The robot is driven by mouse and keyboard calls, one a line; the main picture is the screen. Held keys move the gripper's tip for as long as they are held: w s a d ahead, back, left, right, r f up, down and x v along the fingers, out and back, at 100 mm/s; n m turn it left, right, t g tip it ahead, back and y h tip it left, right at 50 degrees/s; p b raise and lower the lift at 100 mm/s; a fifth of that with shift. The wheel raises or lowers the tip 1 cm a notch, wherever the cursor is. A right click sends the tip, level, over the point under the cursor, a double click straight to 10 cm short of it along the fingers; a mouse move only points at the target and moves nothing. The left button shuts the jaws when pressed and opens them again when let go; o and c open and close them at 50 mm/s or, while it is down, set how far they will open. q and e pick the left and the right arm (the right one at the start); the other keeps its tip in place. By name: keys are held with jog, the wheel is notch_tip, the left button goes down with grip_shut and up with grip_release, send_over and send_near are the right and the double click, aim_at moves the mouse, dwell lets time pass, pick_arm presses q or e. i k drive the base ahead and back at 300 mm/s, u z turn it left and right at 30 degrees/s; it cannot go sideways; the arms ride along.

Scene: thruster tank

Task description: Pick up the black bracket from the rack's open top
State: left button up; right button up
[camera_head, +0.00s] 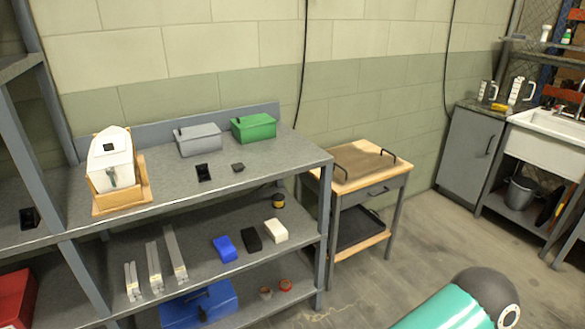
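The grey rack (270,175) stands at the left and centre with an open top surface. Two small black pieces lie on this top. One (203,172) looks like a black bracket with an upright part, and it sits near the middle of the top. The other, a smaller dark flat piece (238,167), lies a little to its right. I cannot tell for certain which is the bracket. Neither of my grippers is in view.
A white model boat on a wooden stand (120,205), a grey box (200,140) and a green box (254,127) stand on the rack top. Its front right part is clear. A small wooden-topped table (345,185) stands right.

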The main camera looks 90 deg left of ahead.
aim_at(203, 174)
jog(key=z, duration=0.25)
jog(key=i, duration=0.7)
jog(key=u, duration=2.15)
jog(key=i, duration=0.25)
jog(key=u, duration=2.4)
jog(key=k, duration=0.3)
jog(key=u, duration=0.4)
jog(key=i, duration=1.35)
jog(key=z, duration=0.4)
